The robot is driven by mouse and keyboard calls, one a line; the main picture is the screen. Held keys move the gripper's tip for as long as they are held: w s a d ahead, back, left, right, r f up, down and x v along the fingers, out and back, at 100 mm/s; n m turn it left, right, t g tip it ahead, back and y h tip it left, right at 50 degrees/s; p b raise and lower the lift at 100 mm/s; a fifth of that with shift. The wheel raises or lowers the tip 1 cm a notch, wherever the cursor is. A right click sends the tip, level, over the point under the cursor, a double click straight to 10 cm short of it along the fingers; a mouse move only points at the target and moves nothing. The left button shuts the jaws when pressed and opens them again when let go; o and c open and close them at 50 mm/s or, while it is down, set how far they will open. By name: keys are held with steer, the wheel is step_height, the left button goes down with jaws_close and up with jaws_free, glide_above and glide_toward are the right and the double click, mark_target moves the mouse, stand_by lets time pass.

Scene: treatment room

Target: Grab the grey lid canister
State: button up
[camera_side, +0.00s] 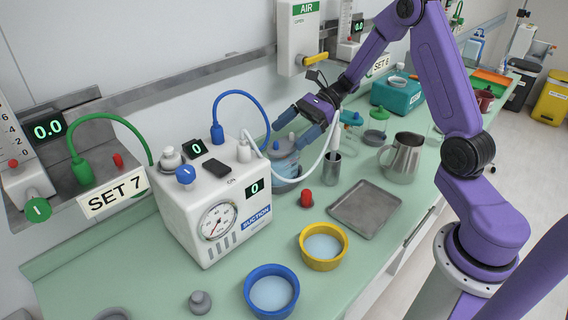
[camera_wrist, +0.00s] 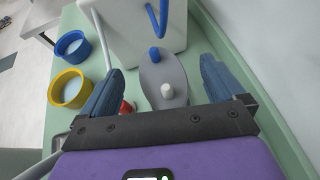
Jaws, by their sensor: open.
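The grey lid canister (camera_side: 285,168) stands on the green counter just right of the white suction unit, its clear body partly hidden behind that unit. In the wrist view its grey lid (camera_wrist: 165,73) carries a blue elbow port and a white knob. My gripper (camera_side: 288,135) is open at the lid, reaching in from the upper right. In the wrist view my gripper (camera_wrist: 162,70) has one blue finger on each side of the lid, with visible gaps. I cannot tell whether the fingertips are below the lid's edge.
The white suction unit (camera_side: 208,205) stands close beside the canister, with blue and white hoses looping near my fingers. A red knob (camera_side: 306,197), metal cup (camera_side: 332,172), steel tray (camera_side: 364,207), yellow bowl (camera_side: 323,264) and blue bowl (camera_side: 271,306) are nearby. The wall rail runs behind.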

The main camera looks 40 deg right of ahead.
mark_target(293, 141)
step_height(293, 141, down, 4)
steer(key=shift+r, duration=0.25)
steer(key=shift+x, duration=1.15)
steer(key=shift+a, duration=0.35)
steer(key=c, duration=1.2)
